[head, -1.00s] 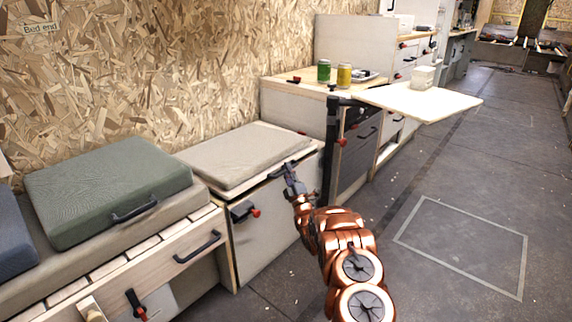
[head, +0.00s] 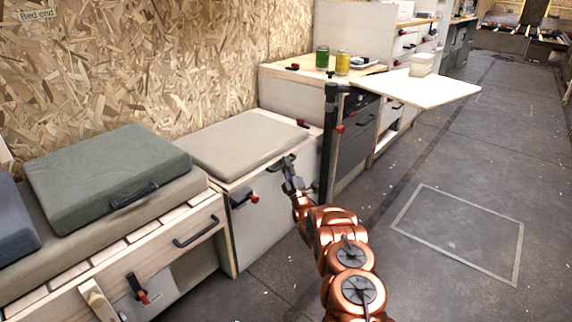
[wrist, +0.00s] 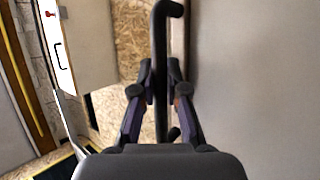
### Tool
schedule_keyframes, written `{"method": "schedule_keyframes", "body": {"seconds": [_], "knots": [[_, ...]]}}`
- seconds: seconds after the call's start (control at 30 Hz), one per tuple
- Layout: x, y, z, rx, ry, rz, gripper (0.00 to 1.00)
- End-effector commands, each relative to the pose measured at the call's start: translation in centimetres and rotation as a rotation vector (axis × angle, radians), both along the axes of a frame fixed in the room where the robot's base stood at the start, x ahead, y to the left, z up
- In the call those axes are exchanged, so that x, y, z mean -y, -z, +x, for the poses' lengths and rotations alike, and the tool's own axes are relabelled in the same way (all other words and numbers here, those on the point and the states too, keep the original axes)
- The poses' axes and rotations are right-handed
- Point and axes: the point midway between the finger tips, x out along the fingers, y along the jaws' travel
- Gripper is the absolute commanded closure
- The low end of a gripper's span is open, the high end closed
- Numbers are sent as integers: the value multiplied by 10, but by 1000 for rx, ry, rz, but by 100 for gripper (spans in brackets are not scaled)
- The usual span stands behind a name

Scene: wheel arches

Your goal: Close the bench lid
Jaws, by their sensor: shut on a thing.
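The bench lid (head: 210,172) carries a beige cushion (head: 240,143) and lies about level on the pale bench box (head: 262,228) in the head view. I cannot tell whether a small gap is left under its front edge. My gripper (head: 287,166) is at the front edge of the lid, near its right end. It is shut on the dark lid handle (wrist: 161,30). In the wrist view the bar runs between the two fingers of my gripper (wrist: 160,75). A grey panel (wrist: 255,70) fills the right side there.
A dark post (head: 328,150) and a raised pale flap (head: 425,88) stand close right of my gripper. A green cushion (head: 100,175) lies on the slatted bench at left. A green can (head: 322,58) and yellow can (head: 342,64) stand on the cabinet. Floor at right is clear.

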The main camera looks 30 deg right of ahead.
Motion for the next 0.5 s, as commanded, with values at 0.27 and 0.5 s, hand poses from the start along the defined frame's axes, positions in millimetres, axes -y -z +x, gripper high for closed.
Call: {"method": "schedule_keyframes", "body": {"seconds": [0.27,0.5], "knots": [[-3,15,0,-24,-3,10,75],[-2,9,0,-19,-3,8,75]]}}
